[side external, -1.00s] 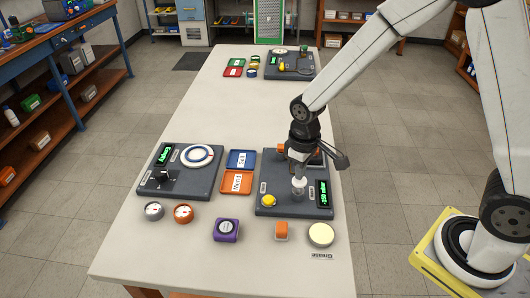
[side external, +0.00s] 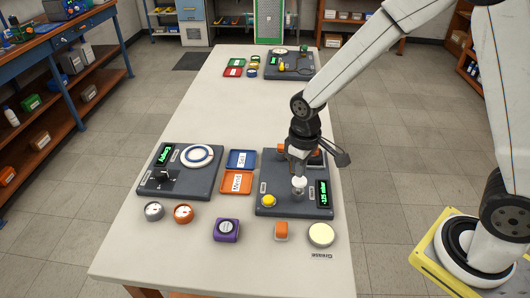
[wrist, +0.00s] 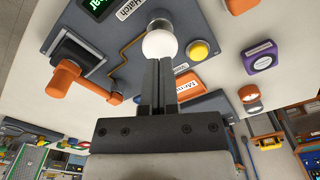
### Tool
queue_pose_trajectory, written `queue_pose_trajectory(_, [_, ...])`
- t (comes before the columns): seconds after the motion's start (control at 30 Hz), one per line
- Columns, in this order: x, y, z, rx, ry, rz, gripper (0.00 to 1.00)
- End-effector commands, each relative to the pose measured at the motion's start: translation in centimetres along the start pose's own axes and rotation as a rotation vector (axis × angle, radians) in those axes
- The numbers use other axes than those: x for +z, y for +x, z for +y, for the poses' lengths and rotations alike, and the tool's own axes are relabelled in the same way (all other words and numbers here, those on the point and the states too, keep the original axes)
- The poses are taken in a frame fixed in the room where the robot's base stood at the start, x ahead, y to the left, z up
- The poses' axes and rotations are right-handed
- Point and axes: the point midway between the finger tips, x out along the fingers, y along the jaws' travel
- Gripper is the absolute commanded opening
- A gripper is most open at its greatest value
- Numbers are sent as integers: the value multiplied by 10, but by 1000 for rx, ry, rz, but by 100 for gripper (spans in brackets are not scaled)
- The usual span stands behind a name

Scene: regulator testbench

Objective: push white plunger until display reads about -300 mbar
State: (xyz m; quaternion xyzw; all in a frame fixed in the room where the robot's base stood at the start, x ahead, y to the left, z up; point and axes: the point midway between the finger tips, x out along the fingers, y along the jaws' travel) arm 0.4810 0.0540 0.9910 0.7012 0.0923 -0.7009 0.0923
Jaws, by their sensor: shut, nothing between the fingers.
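The white plunger (side external: 298,186) stands on the right-hand grey test panel (side external: 283,210), and its round white head (wrist: 160,44) shows in the wrist view. My gripper (side external: 297,173) is shut and empty, with its fingertips (wrist: 158,62) right at the plunger head, seemingly touching it. The green display (side external: 323,195) on this panel shows small sideways text that seems to read about -115 mbar. In the wrist view only the end of the display (wrist: 97,6), "bar", is in frame.
A yellow button (side external: 268,200) sits left of the plunger. An orange handle (wrist: 66,78) is on the same panel. Blue and orange trays (side external: 237,183) lie between this panel and another grey panel (side external: 180,185). A purple dial box (side external: 226,229) stands in front.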

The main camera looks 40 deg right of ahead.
Motion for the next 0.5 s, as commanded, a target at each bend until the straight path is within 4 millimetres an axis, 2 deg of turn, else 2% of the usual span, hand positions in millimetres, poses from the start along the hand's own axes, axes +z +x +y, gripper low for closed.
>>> queue_pose_trajectory(0.5, [0,17,0,0,0,-1,0])
